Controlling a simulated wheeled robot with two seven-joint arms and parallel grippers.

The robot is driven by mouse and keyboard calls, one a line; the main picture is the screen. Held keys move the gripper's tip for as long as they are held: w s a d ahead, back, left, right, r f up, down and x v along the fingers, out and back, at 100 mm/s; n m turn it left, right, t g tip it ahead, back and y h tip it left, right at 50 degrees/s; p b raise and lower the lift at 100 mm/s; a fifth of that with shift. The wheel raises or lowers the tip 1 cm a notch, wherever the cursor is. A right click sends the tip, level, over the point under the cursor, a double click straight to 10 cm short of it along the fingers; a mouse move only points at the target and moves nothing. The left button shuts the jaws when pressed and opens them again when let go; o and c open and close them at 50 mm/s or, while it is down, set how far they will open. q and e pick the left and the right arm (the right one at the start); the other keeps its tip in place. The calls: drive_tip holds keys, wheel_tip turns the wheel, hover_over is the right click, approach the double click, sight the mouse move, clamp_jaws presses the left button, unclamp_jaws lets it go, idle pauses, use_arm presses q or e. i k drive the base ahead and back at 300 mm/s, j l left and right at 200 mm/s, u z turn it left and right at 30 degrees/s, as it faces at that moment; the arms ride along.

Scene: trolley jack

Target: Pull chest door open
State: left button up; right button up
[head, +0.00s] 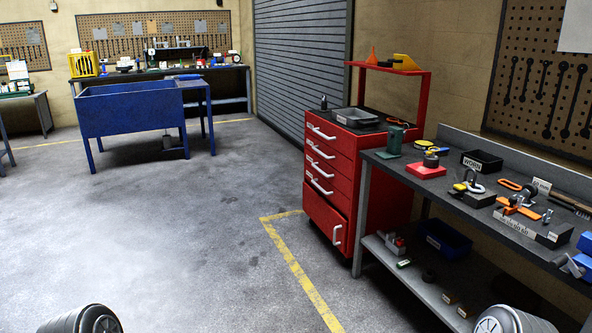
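The red tool chest (385,190) stands right of centre in the head view, against the roller shutter side of the room. Its front faces left and towards me. Several drawers with white horizontal bar handles fill the upper front. Below them is the chest door (320,213), a plain red panel with a white upright handle (337,235) near its right edge. Neither of my grippers is in view; only rounded grey parts of my arms show at the bottom left and bottom right edges.
A dark workbench (425,185) with tools and a lower shelf (425,290) stands close on the chest's right. A yellow floor line (300,275) runs before the chest. The grey floor (170,250) left of it is clear. A blue tub (125,110) stands farther back.

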sight(334, 226)
drive_tip(key=i+j, duration=0.1)
drive_tip(key=i, duration=2.65)
drive_tip(key=i+j+z, duration=0.1)
drive_tip(key=i+z, duration=0.2)
drive_tip(key=i, duration=0.2)
drive_tip(key=i+j+z, duration=0.15)
drive_tip(key=i+z, duration=0.15)
drive_tip(key=i, duration=0.15)
drive_tip(key=i+j+z, duration=0.3)
drive_tip(key=i, duration=0.15)
